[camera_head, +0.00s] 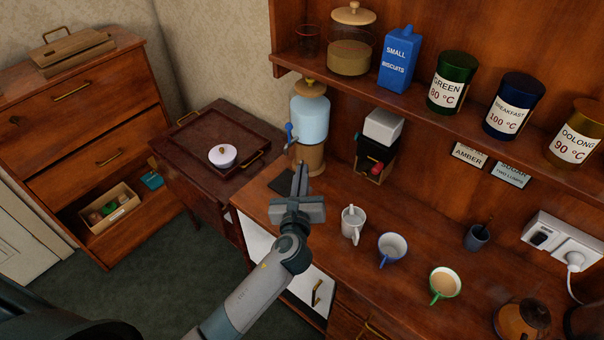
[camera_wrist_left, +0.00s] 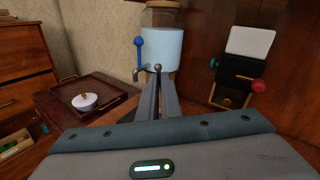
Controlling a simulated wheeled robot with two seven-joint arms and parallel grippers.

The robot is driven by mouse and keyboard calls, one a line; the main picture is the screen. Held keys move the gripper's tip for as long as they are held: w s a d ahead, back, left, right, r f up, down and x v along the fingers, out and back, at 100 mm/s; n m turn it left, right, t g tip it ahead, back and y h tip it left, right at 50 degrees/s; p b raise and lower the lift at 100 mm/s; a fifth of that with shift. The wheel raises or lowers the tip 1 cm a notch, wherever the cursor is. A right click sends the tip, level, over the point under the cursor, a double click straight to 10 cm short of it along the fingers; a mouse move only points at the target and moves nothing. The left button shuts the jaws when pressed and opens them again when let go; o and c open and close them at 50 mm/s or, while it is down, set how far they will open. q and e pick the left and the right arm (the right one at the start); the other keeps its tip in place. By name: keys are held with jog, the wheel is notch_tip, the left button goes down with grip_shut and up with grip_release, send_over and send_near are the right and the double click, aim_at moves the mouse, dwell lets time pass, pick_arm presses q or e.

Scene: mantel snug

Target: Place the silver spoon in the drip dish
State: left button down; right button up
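My left gripper (camera_head: 301,175) is in the middle of the head view, above the left end of the wooden counter, in front of the blue water dispenser (camera_head: 309,120). Its two fingers (camera_wrist_left: 164,92) lie together in the left wrist view. A small dark round knob (camera_wrist_left: 158,68) shows just beyond their tips; I cannot tell what it belongs to. No silver spoon can be made out for certain. A thin dark handle (camera_head: 489,222) stands in a small dark cup (camera_head: 476,238) at the right. A dark flat square (camera_head: 283,184), possibly the drip dish, lies partly behind my gripper.
A white mug (camera_head: 352,223), a blue-rimmed cup (camera_head: 392,248) and a green-rimmed cup (camera_head: 444,283) stand on the counter. A black box with a red knob (camera_head: 376,158) is behind. A wooden tray (camera_head: 243,180) holds a white lidded pot (camera_head: 222,155). A shelf (camera_head: 430,110) overhangs the counter.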

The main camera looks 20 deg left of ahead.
pick_arm(q)
notch_tip(320, 180, down, 9)
jog(key=b, duration=0.8)
jog(key=shift+b, duration=0.35)
jog(key=c, duration=1.9)
grip_release()
jog(key=shift+r, duration=0.1)
notch_tip(320, 180, up, 7)
jog(key=p, duration=0.7)
jog(key=shift+p, duration=0.4)
